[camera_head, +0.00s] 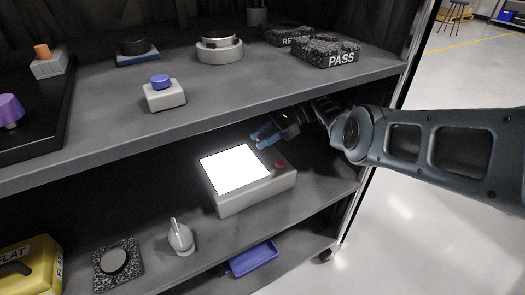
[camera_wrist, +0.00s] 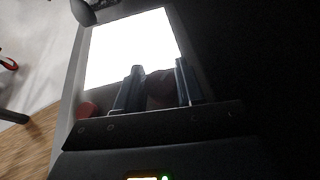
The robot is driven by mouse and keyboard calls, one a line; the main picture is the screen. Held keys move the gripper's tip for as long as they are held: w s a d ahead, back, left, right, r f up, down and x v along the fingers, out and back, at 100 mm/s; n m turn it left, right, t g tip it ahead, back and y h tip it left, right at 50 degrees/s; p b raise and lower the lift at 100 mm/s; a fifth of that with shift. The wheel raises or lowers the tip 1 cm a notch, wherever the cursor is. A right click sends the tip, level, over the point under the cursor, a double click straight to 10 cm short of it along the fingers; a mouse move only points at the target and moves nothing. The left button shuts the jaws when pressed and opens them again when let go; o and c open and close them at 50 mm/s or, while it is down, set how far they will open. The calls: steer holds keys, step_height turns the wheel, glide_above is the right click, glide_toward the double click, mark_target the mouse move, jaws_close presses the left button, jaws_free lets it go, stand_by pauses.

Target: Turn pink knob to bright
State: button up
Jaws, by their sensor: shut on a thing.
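A grey box with a brightly lit white panel (camera_head: 235,168) sits on the middle shelf; the panel also shows in the wrist view (camera_wrist: 130,42). A red button (camera_head: 280,164) is on the box's right part, and it shows in the wrist view (camera_wrist: 87,110) left of my fingers. My gripper (camera_head: 264,134), with blue fingers, reaches in from the right at the box's far side. In the wrist view, my gripper (camera_wrist: 160,72) is shut on a dark, pinkish knob (camera_wrist: 161,92) between its fingers, beside the panel. The knob is mostly shadowed, and I cannot make it out in the head view.
The upper shelf (camera_head: 235,105) lies close above my gripper and holds a blue button box (camera_head: 163,93) and PASS block (camera_head: 328,52).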

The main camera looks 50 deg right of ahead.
steer(key=shift+w+a+f+n+g+y+b, duration=0.2)
steer(key=shift+n+g+b, duration=0.35)
steer(key=shift+b, duration=0.6)
steer(key=shift+s+d+f+n+g+y+b, duration=0.1)
steer(key=shift+n+g+y+b, duration=0.3)
steer(key=shift+b, duration=0.75)
steer(key=shift+g+b, duration=0.25)
steer(key=shift+b, duration=0.1)
steer(key=shift+r+n+g+b, duration=0.3)
steer(key=shift+n+g+b, duration=0.15)
steer(key=shift+b, duration=0.15)
steer(key=o, duration=1)
steer(key=shift+c, duration=0.2)
steer(key=shift+r+t+p, duration=0.2)
steer(key=shift+t+p, duration=0.15)
steer(key=shift+p, duration=0.5)
steer(key=shift+m+p, duration=0.4)
steer(key=shift+p, duration=0.15)
